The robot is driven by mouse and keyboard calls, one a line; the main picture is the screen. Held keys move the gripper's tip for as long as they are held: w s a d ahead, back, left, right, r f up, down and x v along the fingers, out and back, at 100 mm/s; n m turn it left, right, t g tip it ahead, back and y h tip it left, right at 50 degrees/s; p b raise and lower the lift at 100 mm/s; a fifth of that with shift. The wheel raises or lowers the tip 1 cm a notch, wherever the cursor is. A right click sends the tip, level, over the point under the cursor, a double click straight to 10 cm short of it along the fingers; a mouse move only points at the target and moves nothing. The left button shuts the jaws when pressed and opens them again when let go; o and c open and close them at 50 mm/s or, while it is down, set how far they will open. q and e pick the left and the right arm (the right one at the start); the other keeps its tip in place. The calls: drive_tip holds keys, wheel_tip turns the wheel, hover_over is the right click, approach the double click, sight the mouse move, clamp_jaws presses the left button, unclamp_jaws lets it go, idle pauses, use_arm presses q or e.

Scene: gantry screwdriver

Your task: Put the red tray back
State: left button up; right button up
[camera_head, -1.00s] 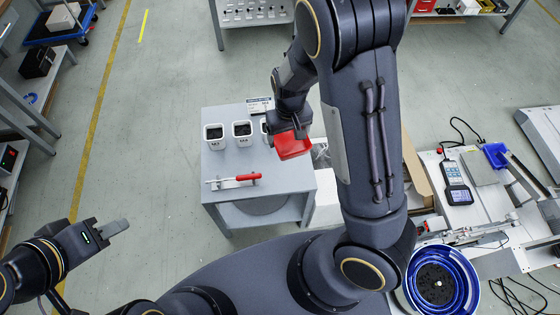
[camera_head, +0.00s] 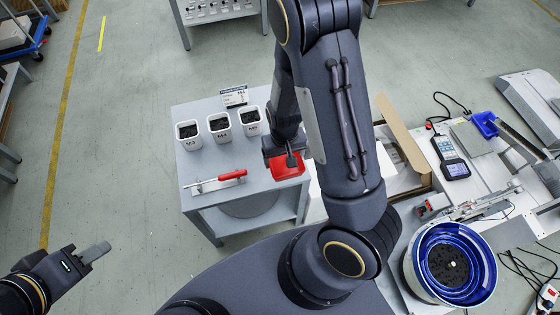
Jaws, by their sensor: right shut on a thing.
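The red tray (camera_head: 288,168) is at the right edge of the small grey table (camera_head: 190,165), just below my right gripper. My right gripper (camera_head: 285,158) is shut on the tray's rim, and its fingers partly hide the tray. I cannot tell whether the tray touches the table top. My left gripper (camera_head: 96,252) is at the lower left, away from the table, over open floor.
White bins M3 (camera_head: 188,135), M4 (camera_head: 220,128) and a third (camera_head: 250,120) stand at the table's back. A red-handled tool (camera_head: 216,181) lies at its front. The right bench holds a blue-rimmed bowl feeder (camera_head: 480,290), a controller (camera_head: 451,160) and a blue bin (camera_head: 485,125).

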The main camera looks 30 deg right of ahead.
sight(280, 160)
drive_tip(key=w+f, duration=0.2)
drive_tip(key=f, duration=0.1)
drive_tip(key=w+f, duration=0.1)
drive_tip(key=shift+w+d+f+b, duration=0.1)
drive_tip(key=shift+d+f+b, duration=0.1)
drive_tip(key=shift+d+b, duration=0.15)
drive_tip(key=f, duration=0.3)
drive_tip(key=shift+w+d+f+b, duration=0.1)
drive_tip(key=shift+w+f+b, duration=0.1)
drive_tip(key=shift+f+b, duration=0.1)
drive_tip(key=shift+r, duration=0.1)
drive_tip(key=o, duration=1)
drive_tip(key=shift+o, duration=0.2)
